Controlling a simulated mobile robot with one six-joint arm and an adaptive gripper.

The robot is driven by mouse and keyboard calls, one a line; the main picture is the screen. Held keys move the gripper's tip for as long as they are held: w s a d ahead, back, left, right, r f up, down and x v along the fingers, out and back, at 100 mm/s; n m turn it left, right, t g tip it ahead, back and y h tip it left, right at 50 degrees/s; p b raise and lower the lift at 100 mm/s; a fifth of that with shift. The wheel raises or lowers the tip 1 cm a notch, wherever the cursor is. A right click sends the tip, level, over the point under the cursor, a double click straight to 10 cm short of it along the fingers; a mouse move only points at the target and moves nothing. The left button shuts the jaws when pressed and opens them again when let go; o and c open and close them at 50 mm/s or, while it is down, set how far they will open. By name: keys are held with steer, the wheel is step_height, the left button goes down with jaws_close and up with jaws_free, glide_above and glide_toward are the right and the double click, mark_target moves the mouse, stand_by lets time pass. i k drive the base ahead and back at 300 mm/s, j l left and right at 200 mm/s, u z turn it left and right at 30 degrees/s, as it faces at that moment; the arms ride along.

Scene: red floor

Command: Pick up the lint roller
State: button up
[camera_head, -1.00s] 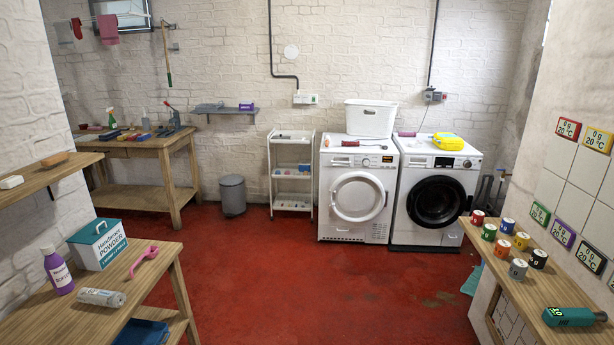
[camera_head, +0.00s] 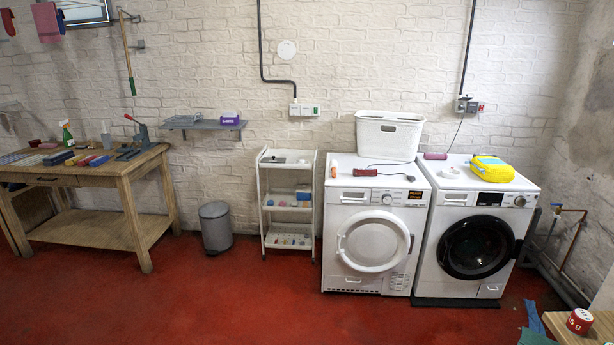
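I cannot pick out the lint roller with certainty; the small things are too small to tell. A small orange and white upright item (camera_head: 333,168) stands at the left front of the left machine's top. A small red item (camera_head: 364,172) with a dark cord lies to its right. On the right machine's top, a dark red item (camera_head: 435,156) and a small white item (camera_head: 451,172) lie left of a yellow case (camera_head: 492,168). My gripper is not in view.
The left white machine (camera_head: 372,205) bears a white basket (camera_head: 389,136); the right machine (camera_head: 480,235) stands beside it. A white trolley (camera_head: 288,200), a grey bin (camera_head: 215,228) and a wooden workbench (camera_head: 145,178) with tools stand left. Red floor (camera_head: 250,305) in front is clear.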

mark_target(333, 167)
steer(key=i, duration=2.05)
steer(key=i+u, duration=0.1)
steer(key=i, duration=0.45)
steer(key=i+l+u, duration=0.1)
steer(key=i, duration=0.5)
steer(key=i+l+u, duration=0.15)
steer(key=i, duration=0.4)
